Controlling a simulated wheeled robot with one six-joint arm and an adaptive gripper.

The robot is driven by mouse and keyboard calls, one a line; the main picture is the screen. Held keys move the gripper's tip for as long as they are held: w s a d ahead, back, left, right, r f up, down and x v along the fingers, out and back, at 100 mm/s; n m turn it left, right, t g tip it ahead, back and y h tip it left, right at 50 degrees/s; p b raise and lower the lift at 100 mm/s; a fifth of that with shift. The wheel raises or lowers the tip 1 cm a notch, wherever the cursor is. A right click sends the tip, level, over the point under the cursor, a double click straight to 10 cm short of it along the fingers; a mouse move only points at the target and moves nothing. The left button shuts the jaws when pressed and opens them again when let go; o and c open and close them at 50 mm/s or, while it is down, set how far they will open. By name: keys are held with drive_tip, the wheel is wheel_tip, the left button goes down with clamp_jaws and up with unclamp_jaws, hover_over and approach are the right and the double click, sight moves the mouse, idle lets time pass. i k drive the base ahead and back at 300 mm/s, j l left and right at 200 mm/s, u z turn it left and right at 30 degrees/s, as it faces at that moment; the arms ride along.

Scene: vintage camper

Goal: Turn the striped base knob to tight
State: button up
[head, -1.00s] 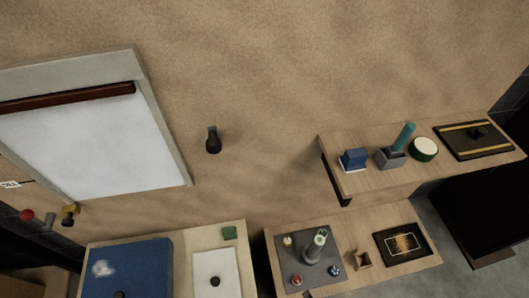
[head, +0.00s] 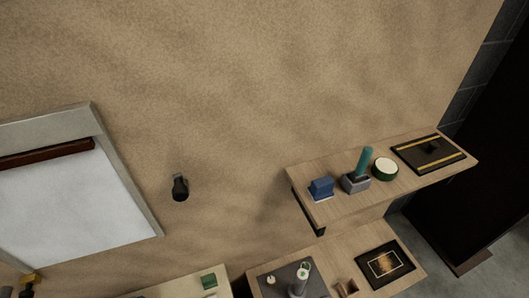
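A dark flat base with yellow stripes (head: 405,154) lies at the right end of the upper wooden shelf in the head view. A small black knob (head: 432,147) sits near its middle. The knob is too small to tell which way it points, and no tight mark can be read. My gripper is not in view.
The upper shelf (head: 335,211) also holds a blue block (head: 321,186), a grey holder (head: 355,184) with a teal cylinder (head: 365,160) and a round green-sided thing (head: 385,171). A lower surface holds a dark framed panel (head: 387,263). A tall dark unit (head: 480,170) stands at right.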

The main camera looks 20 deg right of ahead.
sight(305, 264)
drive_tip(key=k+l, duration=0.2)
drive_tip(key=k, duration=0.25)
drive_tip(key=k+l, duration=0.2)
drive_tip(key=k, duration=0.25)
